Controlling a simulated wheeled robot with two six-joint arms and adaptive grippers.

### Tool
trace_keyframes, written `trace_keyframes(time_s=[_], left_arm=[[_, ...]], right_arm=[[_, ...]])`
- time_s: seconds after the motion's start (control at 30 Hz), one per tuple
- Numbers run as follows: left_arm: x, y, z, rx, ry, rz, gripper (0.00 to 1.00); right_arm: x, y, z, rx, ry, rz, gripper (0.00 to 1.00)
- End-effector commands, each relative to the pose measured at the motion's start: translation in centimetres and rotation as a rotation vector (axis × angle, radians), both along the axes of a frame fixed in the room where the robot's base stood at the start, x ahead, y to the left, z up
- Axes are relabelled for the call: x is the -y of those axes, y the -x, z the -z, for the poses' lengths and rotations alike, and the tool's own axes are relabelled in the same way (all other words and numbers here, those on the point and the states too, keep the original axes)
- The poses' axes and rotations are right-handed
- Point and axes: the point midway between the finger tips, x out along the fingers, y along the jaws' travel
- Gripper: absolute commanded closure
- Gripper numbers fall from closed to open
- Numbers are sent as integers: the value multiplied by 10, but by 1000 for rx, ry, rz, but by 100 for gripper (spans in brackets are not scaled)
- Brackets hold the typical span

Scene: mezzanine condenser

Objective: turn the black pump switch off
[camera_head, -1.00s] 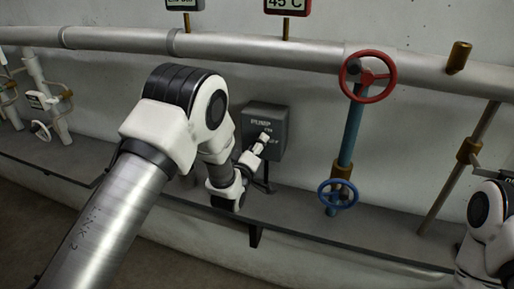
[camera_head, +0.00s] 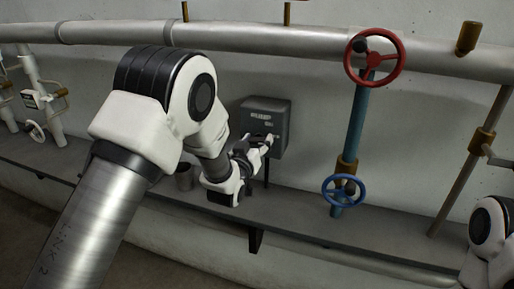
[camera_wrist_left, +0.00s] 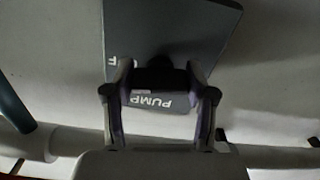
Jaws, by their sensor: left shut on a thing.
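The grey pump box (camera_head: 265,116) is on the wall in the head view, with its PUMP label on the front. It fills the upper middle of the left wrist view (camera_wrist_left: 165,35), where its label is upside down. My left gripper (camera_wrist_left: 158,78) is at the box front, shut on the black switch (camera_wrist_left: 158,72), which shows as a dark shape between the fingertips. The fingers hide much of the switch, and I cannot tell its position. In the head view my left gripper (camera_head: 267,142) is small and touches the lower front of the box. My right gripper is out of view.
A red handwheel (camera_head: 400,62) and a blue handwheel (camera_head: 338,205) sit on the blue pipe right of the box. A thick grey pipe (camera_head: 250,43) runs above it. A grey ledge (camera_head: 300,212) runs below. A grey cup-like object (camera_head: 184,178) stands near my left arm.

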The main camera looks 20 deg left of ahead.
Motion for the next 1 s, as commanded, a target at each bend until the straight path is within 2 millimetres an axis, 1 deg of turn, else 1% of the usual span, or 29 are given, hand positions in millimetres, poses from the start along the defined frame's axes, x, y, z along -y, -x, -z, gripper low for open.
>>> trace_keyframes(time_s=[0.03, 0.1, 0.37, 0.87, 0.9, 0.93, 0.97, 1.0], left_arm=[[0, 0, 3, 0, -28, 0, 79], [0, 0, 3, 0, -70, 0, 79], [0, 0, 2, 4, -165, 0, 79], [0, 0, 1, 3, -186, 0, 79], [0, 0, 1, 3, -186, 0, 34], [0, 0, 1, 3, -186, 0, 23], [0, 0, 1, 3, -186, 0, 19], [0, 0, 1, 4, -186, 0, 19]], right_arm=[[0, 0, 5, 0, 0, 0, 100], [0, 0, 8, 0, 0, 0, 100], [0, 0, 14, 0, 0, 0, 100], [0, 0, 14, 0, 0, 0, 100], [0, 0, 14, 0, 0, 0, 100], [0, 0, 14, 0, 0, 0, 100], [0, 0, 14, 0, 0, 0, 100], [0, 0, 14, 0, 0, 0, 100]])
